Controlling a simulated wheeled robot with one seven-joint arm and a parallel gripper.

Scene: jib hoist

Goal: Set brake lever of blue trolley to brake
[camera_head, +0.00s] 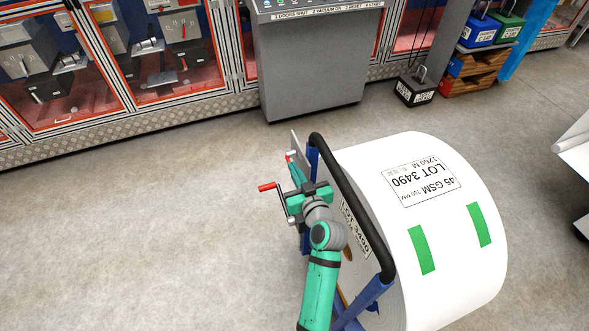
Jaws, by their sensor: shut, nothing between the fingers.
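The blue trolley (373,292) stands at the lower middle, with a black push bar (350,200) across its near end. A red-tipped lever (267,187) on a thin metal rod sticks out to the left, beside my gripper. I take it for the brake lever, but its mounting and marked positions are hidden. My gripper (292,167) is at the left side of the push bar, just right of the red tip, shut and empty. Whether it touches the lever cannot be told. A second small red spot shows near the gripper's far end.
A big white paper roll (455,255) with green strips rests on the trolley. A grey console (310,65) and glass-doored cabinets (165,60) line the back. A black padlock-shaped weight (414,90) stands on the floor near wooden crates (473,75). The floor at left is clear.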

